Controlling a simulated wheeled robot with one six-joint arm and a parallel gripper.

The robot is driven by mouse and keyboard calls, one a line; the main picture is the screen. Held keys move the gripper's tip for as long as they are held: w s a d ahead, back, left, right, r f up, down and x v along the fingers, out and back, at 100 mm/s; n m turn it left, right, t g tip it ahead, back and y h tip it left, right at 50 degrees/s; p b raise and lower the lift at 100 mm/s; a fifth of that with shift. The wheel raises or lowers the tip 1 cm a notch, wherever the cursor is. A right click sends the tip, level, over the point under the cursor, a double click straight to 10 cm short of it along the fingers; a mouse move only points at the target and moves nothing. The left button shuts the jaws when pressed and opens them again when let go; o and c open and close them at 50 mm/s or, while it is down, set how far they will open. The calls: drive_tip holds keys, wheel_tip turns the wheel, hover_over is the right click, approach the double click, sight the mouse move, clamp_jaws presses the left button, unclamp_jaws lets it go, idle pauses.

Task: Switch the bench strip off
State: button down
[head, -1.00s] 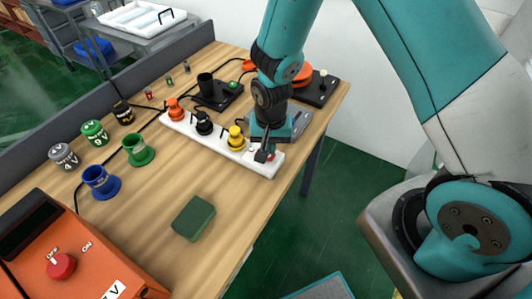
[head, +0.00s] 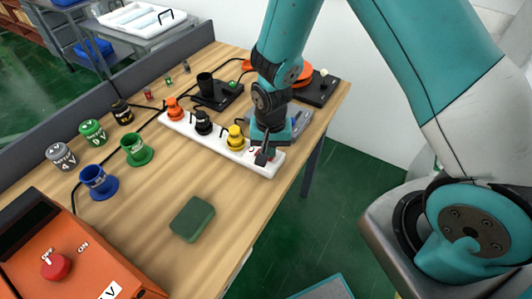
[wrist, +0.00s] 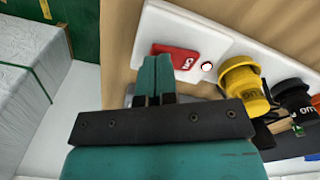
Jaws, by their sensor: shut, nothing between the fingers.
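The white bench strip (head: 218,139) lies along the bench's right side, with orange, black and yellow plugs in it. Its red switch (wrist: 174,58) is at the near right end, with lettering that seems to read ON. A small pale round light with a red rim (wrist: 207,66) sits beside the switch. My gripper (head: 262,159) points down over that end of the strip. In the wrist view its shut, empty fingers (wrist: 155,62) are at the switch's edge and overlap it slightly. I cannot tell whether they touch it.
The yellow plug (head: 236,138) stands close to my gripper. A dark green block (head: 192,218), blue cup (head: 98,182) and green cup (head: 136,150) stand farther off. An orange box (head: 70,270) with a red knob is at the front left. The bench's edge is near the strip's end.

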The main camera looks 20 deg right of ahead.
drive_tip(key=shift+f, duration=0.45)
drive_tip(key=shift+r, duration=0.15)
wheel_tip(320, 180, up, 7)
drive_tip(key=p, duration=0.5)
idle(0.7)
drive_tip(key=s+a+r+n+y+b, duration=0.2)
drive_tip(key=s+r+n, duration=0.4)
drive_tip(key=s+r, duration=0.3)
drive_tip(key=s+a+r+n+y+b, duration=0.2)
drive_tip(key=s+r+n, duration=0.4)
drive_tip(key=s+r, duration=0.3)
wheel_tip(320, 180, up, 4)
drive_tip(key=shift+s+a+f+b, duration=0.1)
drive_tip(key=shift+s+a+b, duration=0.15)
drive_tip(key=shift+b, duration=0.3)
